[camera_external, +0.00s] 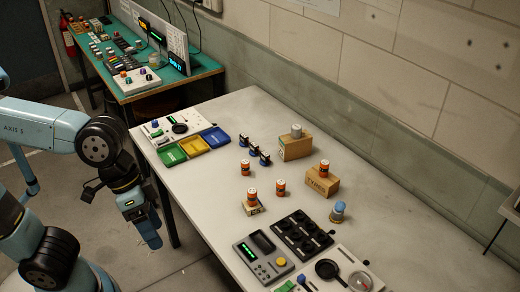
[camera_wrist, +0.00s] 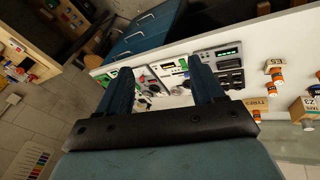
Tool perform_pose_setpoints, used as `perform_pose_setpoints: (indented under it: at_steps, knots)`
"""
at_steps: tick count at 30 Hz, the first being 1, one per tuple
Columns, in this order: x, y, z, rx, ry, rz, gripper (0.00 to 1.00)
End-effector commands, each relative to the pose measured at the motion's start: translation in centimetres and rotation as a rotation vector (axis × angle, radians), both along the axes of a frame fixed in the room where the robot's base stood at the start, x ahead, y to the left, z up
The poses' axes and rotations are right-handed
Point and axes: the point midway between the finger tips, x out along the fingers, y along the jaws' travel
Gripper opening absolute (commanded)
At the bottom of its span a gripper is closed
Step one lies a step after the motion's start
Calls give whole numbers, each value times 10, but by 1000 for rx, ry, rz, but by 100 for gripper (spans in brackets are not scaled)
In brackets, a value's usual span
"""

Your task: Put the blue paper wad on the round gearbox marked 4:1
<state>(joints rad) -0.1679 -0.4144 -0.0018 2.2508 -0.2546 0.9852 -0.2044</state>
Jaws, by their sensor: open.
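A small blue lump (camera_external: 340,206), which may be the blue paper wad, sits atop a tan base near the right side of the white bench. Several short orange cylinders with white tops stand mid-bench, one of them (camera_external: 280,187) directly on the surface. No 4:1 marking is legible, so I cannot tell which piece is the round gearbox. My gripper (camera_external: 148,232) hangs left of the bench, well away from these things. In the wrist view my gripper (camera_wrist: 160,68) has its fingers spread with nothing held between them.
Cardboard boxes (camera_external: 322,184) carry some cylinders. A control box (camera_external: 263,262), a black tray (camera_external: 302,234) and pans stand at the front right. Green, yellow and blue trays (camera_external: 195,145) lie at the left end. The bench's left front surface is clear.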

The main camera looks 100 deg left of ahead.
Motion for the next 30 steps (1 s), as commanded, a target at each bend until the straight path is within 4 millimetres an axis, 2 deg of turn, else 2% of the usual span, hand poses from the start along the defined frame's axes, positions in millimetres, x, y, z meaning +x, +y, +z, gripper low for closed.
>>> perform_pose_setpoints:
  at_steps: [1,6,12,18,30]
  knots:
    - [-17,-5,-1,39,-21,-48,67]
    - [-64,-13,-12,177,-86,-207,67]
    - [-101,-15,-26,299,-143,-345,67]
    - [-114,-14,-32,345,-164,-398,67]
    - [-114,-14,-33,347,-164,-398,67]
